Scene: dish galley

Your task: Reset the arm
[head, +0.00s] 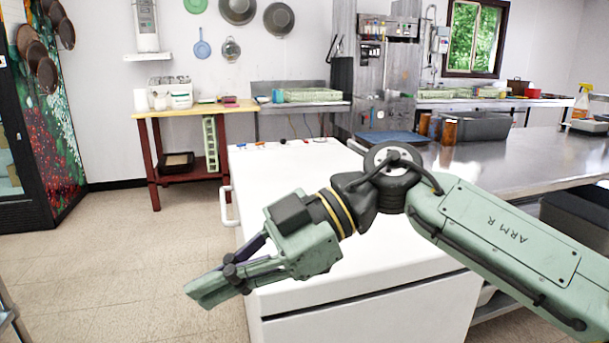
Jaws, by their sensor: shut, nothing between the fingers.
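My arm (500,235) reaches in from the right edge of the head view, over a white cabinet (350,315). My gripper (192,296) hangs past the cabinet's left side, above the tiled floor, pointing left and slightly down. Its green fingers are closed and nothing shows between them. The wrist and gripper body cover part of the cabinet top.
The white cabinet's handle (229,205) sticks out on its left side. A steel counter (520,165) with brown cups (449,131) and a grey bin (480,125) stands at the right. A red-legged wooden table (151,165) stands at the back left. The left floor is mostly clear.

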